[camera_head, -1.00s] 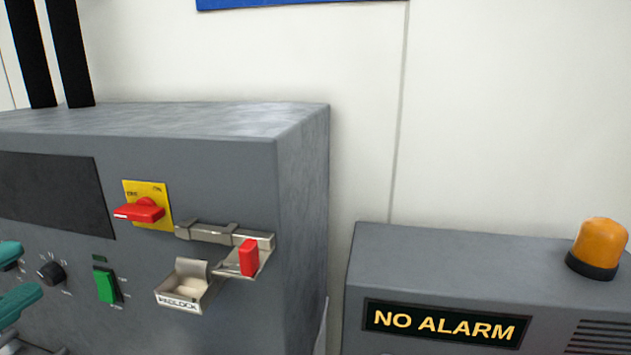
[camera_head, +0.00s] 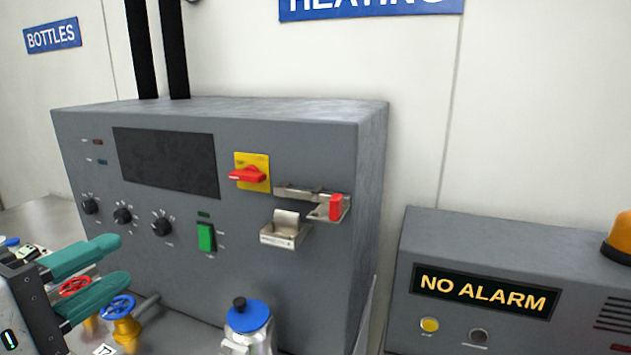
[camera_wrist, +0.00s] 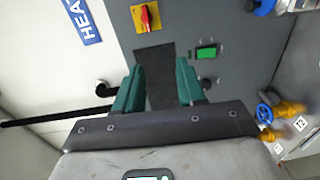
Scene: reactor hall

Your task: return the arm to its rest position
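My gripper (camera_head: 122,262) is at the lower left of the head view, its two teal fingers apart with nothing between them. In the wrist view the fingers (camera_wrist: 160,88) are also spread and empty, with the grey control cabinet beyond them. The gripper is in front of the cabinet (camera_head: 300,150) and looks clear of it, to the left of the green switch (camera_head: 206,237). Most of my arm is out of the head view.
A bottle with a blue lid (camera_head: 249,316) stands before the cabinet. A red valve wheel (camera_head: 75,286) and a blue valve wheel (camera_head: 117,307) are close to the fingers. A red-handled latch (camera_head: 336,207) sticks out from the cabinet. A NO ALARM box (camera_head: 483,292) stands at right.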

